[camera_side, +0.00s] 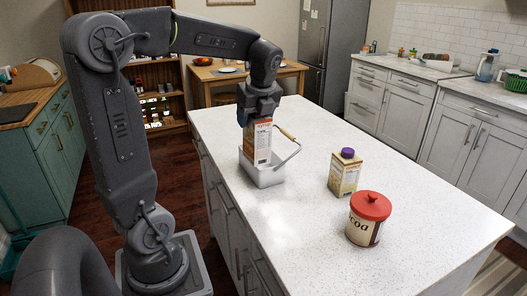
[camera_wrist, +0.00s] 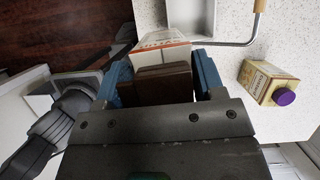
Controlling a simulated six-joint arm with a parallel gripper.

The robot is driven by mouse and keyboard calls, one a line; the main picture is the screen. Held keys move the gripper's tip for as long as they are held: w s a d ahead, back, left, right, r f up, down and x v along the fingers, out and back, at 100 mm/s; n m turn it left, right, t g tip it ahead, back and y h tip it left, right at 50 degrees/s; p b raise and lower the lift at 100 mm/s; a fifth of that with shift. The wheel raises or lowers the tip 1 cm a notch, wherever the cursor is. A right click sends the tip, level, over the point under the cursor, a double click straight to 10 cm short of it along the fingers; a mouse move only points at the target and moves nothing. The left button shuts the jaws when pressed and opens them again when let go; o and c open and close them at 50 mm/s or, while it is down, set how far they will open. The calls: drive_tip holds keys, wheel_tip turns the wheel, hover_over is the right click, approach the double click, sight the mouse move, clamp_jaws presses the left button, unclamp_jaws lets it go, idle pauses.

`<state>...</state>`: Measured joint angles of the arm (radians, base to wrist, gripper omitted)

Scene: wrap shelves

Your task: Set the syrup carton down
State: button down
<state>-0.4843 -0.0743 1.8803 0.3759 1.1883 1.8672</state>
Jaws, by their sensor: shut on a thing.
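My gripper (camera_side: 258,112) points down and is shut on a white and orange carton (camera_side: 257,142), taken as the syrup carton. It is upright at the white caddy (camera_side: 265,179) on the counter. In the side view its lower end meets the caddy's rim; I cannot tell whether it touches the floor of the caddy. In the wrist view, the carton (camera_wrist: 163,55) sits between the blue fingers (camera_wrist: 162,84), with a brown part in front, and part of the caddy (camera_wrist: 190,16) shows beyond it.
The caddy's wire handle with wooden grip (camera_side: 286,133) leans to the right. A yellowish carton with a purple cap (camera_side: 344,174) and a red-lidded cocoa tin (camera_side: 368,219) stand to the right on the white counter (camera_side: 300,225). The counter's front and far right are clear.

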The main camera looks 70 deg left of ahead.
drive_tip(key=w+a, duration=0.4)
drive_tip(key=a, duration=0.4)
wheel_tip(320, 180, down, 10)
drive_tip(key=shift+w+a+f+m+t, duration=0.2)
drive_tip(key=shift+w+a+m+t, duration=0.1)
drive_tip(key=shift+w+a+t, duration=0.1)
drive_tip(key=shift+f, duration=0.1)
drive_tip(key=shift+c, duration=1.1)
unclamp_jaws()
drive_tip(key=shift+f, duration=0.1)
